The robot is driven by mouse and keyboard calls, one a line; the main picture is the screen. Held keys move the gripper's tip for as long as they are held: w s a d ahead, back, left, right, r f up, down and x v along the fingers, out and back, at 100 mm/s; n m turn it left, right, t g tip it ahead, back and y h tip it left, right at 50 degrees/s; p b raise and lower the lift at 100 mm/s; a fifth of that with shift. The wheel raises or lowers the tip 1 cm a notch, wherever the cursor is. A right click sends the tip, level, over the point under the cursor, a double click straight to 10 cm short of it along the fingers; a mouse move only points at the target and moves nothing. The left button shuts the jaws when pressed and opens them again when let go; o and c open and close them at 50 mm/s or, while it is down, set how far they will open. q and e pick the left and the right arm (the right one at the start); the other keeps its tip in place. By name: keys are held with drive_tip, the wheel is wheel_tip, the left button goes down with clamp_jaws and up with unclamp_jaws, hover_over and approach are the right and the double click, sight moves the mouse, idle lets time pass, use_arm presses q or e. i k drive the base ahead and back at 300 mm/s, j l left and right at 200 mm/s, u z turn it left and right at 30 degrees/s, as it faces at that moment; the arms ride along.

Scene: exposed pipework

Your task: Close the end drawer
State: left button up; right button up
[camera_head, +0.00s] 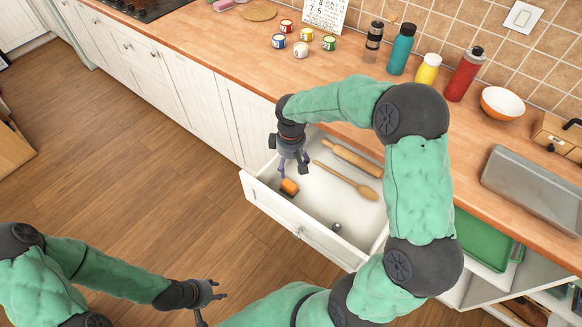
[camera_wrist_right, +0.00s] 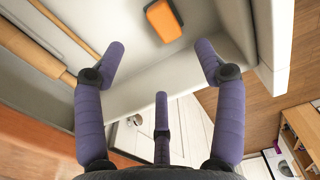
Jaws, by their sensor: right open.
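The white end drawer (camera_head: 273,205) stands pulled out from under the wooden counter, with a small knob (camera_head: 297,233) on its front. Its inside also shows in the right wrist view (camera_wrist_right: 205,20). My right gripper (camera_head: 292,165) is open and empty, its fingers spread, over the drawer's left side near an orange block (camera_head: 289,187). I cannot tell whether it touches the drawer. The right wrist view shows its three fingers apart (camera_wrist_right: 161,65). My left gripper (camera_head: 210,298) is low at the bottom, away from the drawer, its fingers apart and holding nothing visible.
Bottles (camera_head: 465,74), small cans (camera_head: 300,49), a bowl (camera_head: 502,102) and a grey tray (camera_head: 535,185) stand on the counter. The floor left of the drawer is clear.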

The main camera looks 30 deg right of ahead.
sight(323, 199)
drive_tip(key=z, duration=1.35)
drive_tip(key=k+l, duration=0.15)
drive_tip(key=l, duration=0.2)
drive_tip(key=k+l, duration=0.1)
drive_tip(key=l, duration=0.3)
drive_tip(key=k+l, duration=0.15)
drive_tip(key=l, duration=0.2)
